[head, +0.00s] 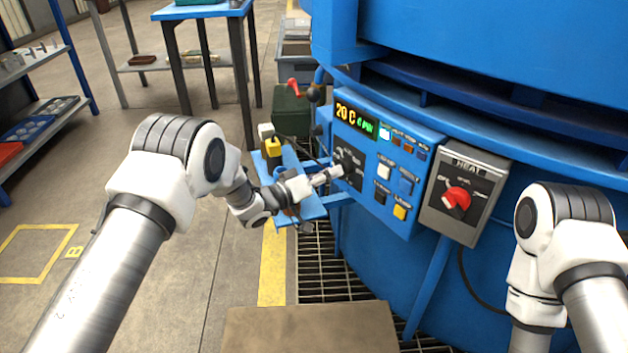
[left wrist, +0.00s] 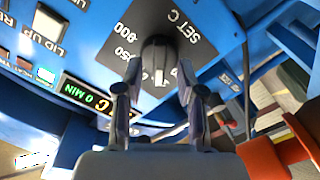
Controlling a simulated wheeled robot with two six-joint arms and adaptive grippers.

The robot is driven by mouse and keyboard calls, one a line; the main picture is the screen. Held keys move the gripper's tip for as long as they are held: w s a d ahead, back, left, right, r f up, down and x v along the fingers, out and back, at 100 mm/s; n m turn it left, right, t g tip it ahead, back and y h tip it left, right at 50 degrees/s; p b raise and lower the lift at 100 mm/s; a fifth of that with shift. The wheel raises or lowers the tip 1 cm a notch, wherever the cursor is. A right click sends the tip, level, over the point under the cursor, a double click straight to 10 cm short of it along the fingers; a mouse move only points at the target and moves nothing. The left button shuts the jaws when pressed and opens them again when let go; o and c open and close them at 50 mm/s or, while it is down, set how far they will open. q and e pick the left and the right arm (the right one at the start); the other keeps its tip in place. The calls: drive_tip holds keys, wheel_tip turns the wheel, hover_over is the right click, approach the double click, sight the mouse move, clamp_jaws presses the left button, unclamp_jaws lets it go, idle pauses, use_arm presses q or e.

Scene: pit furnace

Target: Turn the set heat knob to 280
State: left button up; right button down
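The set heat knob (left wrist: 157,55) is a dark round knob with a pale pointer mark. It sits on a black dial plate (left wrist: 185,30) lettered SET C, with printed numbers partly hidden. In the head view the plate (head: 349,158) is on the blue control panel, partly covered by my left gripper (head: 334,174). In the left wrist view my left gripper (left wrist: 158,75) is open, with a fingertip on each side of the knob and small gaps showing. Contact is not clear. The display (head: 355,119) reads 20 C and 0 MIN. My right gripper is out of view.
Several buttons (head: 382,171) sit right of the dial. A grey HEAT box (head: 463,196) with a red knob (head: 456,198) stands further right. A small blue shelf (head: 313,207) with objects lies under my left wrist.

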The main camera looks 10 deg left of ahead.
use_arm(q)
drive_tip(key=v, duration=1)
drive_tip(key=shift+s+a, duration=0.25)
drive_tip(key=shift+s, duration=0.05)
